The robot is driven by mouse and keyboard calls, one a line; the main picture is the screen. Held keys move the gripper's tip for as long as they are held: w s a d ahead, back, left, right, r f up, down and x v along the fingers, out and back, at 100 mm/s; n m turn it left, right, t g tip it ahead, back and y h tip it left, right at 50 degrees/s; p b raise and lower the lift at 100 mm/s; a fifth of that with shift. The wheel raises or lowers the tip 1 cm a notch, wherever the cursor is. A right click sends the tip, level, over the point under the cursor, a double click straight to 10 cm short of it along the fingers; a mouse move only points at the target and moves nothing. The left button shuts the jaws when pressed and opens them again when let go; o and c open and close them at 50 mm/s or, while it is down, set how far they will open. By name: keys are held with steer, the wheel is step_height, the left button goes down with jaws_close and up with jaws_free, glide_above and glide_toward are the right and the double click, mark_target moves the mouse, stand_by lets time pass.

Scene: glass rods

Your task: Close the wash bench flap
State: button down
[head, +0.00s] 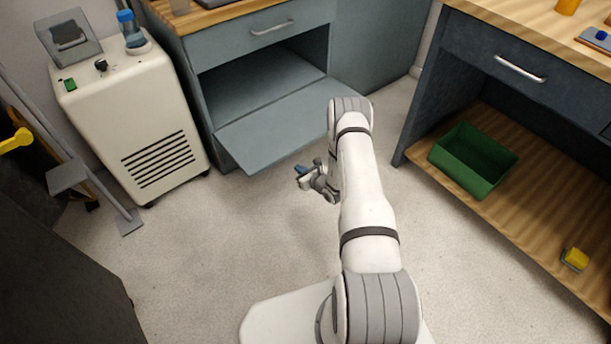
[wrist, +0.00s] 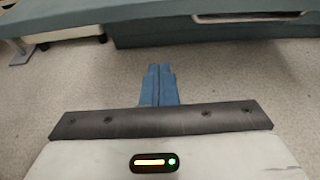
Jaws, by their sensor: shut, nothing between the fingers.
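The wash bench (head: 259,36) is a grey-blue cabinet at the back centre of the head view. Its flap (head: 285,121) is folded down and stands open, reaching out over the floor, with the dark compartment (head: 262,75) showing behind it. My gripper (head: 300,170) is in front of the flap's front edge, low over the floor and apart from it. In the wrist view the blue fingers (wrist: 159,80) are together with nothing between them. The flap's edge (wrist: 190,24) crosses the top of that view, beyond the fingertips. My arm hides the flap's right end in the head view.
A white wheeled unit (head: 130,115) stands left of the bench. At the right is a dark bench (head: 480,50) whose wooden lower shelf (head: 500,215) holds a green bin (head: 473,160) and a yellow object (head: 574,259). The floor (head: 220,235) before the flap is clear.

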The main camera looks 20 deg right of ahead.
steer(key=shift+w+a+r+b, duration=0.25)
steer(key=shift+w+a+r, duration=0.05)
steer(key=shift+w+r, duration=0.45)
steer(key=shift+w+a+r+b, duration=0.2)
steer(key=shift+w+a+r, duration=0.05)
steer(key=shift+w+r, duration=0.45)
steer(key=shift+a, duration=0.1)
